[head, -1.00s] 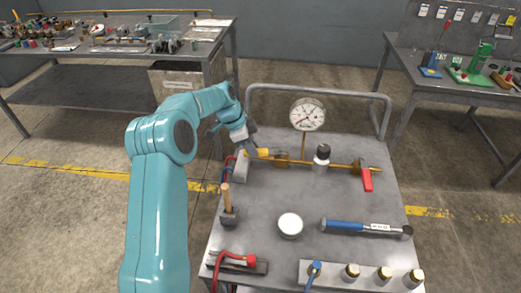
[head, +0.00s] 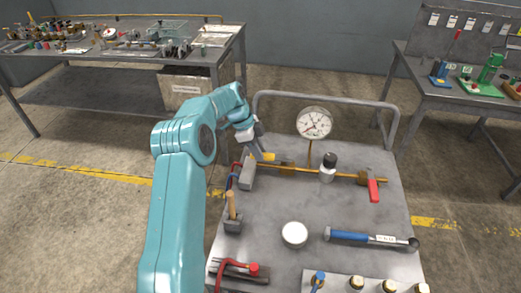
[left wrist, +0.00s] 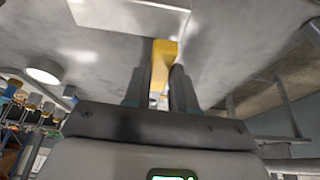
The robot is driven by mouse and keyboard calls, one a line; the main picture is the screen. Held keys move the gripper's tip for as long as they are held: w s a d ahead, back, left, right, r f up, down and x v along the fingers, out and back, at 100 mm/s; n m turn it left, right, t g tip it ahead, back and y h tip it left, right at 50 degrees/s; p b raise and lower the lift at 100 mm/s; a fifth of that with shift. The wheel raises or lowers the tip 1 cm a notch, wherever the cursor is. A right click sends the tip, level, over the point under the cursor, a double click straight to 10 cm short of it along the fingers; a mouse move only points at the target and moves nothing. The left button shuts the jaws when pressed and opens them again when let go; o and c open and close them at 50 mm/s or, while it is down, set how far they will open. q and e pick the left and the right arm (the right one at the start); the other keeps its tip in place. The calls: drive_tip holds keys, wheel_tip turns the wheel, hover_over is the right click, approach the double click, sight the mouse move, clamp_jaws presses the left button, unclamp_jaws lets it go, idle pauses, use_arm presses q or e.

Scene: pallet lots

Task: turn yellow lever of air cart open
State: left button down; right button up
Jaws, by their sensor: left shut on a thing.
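The air cart (head: 280,217) is a grey metal top with a brass pipe (head: 335,176) along its back. The yellow lever (head: 268,157) sits at the pipe's left end; it also shows in the left wrist view (left wrist: 161,62). My left gripper (head: 257,155) is at the lever, and in the left wrist view its two fingers (left wrist: 160,88) are shut on it, one on each side. The lever's valve body is partly hidden by the gripper in the head view. A red lever (head: 373,190) hangs at the pipe's right end. My right gripper is not in view.
A pressure gauge (head: 314,123) stands behind the pipe, with a black-capped bottle-like fitting (head: 328,168) beside it. A white round tin (head: 294,233) and a blue-handled torque wrench (head: 350,236) lie on the cart top. A bent rail (head: 325,97) borders the back.

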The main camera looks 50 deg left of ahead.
use_arm(q)
drive_tip(key=c, duration=0.9)
unclamp_jaws()
drive_tip(key=shift+w+f, duration=0.1)
drive_tip(key=shift+a+r, duration=0.2)
drive_tip(key=shift+r, duration=0.3)
drive_tip(key=p+v, duration=0.3)
drive_tip(key=v, duration=1.2)
drive_tip(key=shift+s+r, duration=0.15)
drive_tip(key=shift+s, duration=0.1)
